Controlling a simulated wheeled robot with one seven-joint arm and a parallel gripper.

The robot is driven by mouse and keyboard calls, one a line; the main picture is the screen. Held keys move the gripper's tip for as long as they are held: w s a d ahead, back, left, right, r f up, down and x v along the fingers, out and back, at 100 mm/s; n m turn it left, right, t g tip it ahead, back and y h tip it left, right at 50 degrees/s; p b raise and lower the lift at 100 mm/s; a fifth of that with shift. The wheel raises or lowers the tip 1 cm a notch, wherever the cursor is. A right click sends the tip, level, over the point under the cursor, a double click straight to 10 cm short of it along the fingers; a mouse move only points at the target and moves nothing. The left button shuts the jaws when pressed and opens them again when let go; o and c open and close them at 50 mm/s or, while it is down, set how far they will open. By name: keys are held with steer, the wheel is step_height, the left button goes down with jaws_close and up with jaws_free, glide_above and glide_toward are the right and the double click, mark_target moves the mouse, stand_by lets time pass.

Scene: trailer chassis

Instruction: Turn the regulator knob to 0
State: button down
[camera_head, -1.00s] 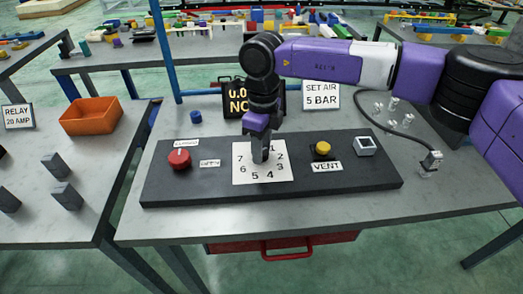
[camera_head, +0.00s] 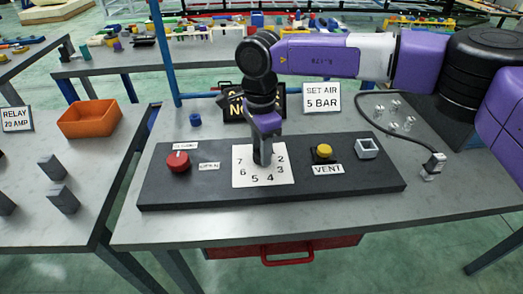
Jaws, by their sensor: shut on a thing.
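The regulator dial plate (camera_head: 243,181) is a white square with digits around it, set in the middle of a dark panel. My gripper (camera_head: 262,158) points straight down over the dial's centre and is shut on the regulator knob, which it hides. The top digit of the dial is hidden behind the gripper; 2 to 7 show around it. A white sign (camera_head: 321,98) reads "SET AIR 5 BAR".
On the panel (camera_head: 375,186) are a red knob (camera_head: 178,162) at left, a yellow vent button (camera_head: 323,151) and a pale square socket (camera_head: 367,148) at right. A cable with a connector (camera_head: 433,166) lies at right. An orange bin (camera_head: 89,117) stands on the left table.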

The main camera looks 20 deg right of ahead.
steer(key=shift+n, duration=0.6)
steer(key=c, duration=0.9)
jaws_free()
steer(key=shift+w+r, duration=0.1)
steer(key=shift+r, duration=3.85)
